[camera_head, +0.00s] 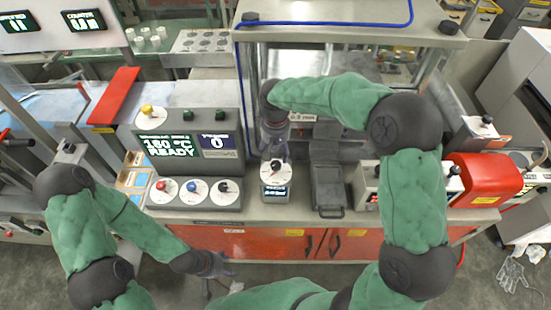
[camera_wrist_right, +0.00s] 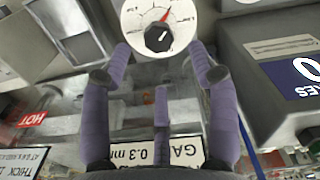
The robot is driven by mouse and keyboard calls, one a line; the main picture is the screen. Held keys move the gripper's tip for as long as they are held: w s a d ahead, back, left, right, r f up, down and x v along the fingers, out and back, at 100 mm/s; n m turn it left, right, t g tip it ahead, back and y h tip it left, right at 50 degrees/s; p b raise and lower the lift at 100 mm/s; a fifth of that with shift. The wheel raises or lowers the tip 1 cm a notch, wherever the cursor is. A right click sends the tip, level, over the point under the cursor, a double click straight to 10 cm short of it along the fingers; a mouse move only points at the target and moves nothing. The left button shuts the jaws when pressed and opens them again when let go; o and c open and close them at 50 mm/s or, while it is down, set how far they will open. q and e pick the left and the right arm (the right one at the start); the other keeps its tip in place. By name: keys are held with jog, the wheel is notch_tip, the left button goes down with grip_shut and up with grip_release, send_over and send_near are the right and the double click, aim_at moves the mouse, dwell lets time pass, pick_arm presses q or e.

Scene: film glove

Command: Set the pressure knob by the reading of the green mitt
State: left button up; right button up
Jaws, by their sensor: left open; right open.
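A white dial with a black knob (camera_head: 276,166) sits on a small box with a lit display (camera_head: 275,192), whose text is too small to read. In the right wrist view the dial (camera_wrist_right: 137,39) shows a red mark and its black knob (camera_wrist_right: 159,38). I cannot tell whether this is the pressure knob. My right gripper (camera_head: 273,143) is open just behind it; its fingertips (camera_wrist_right: 160,52) point towards the dial, with no clear contact. My left gripper (camera_head: 218,270) is open and empty at the front, low and left. I cannot make out a green mitt.
A gauge label (camera_wrist_right: 170,152) reads 0.3 mm. A red housing (camera_head: 485,178) stands right. Clear film gloves (camera_head: 512,275) lie at lower right.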

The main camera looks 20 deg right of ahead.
aim_at(275, 163)
notch_tip(275, 163, up, 6)
dwell(0.4)
dwell(0.4)
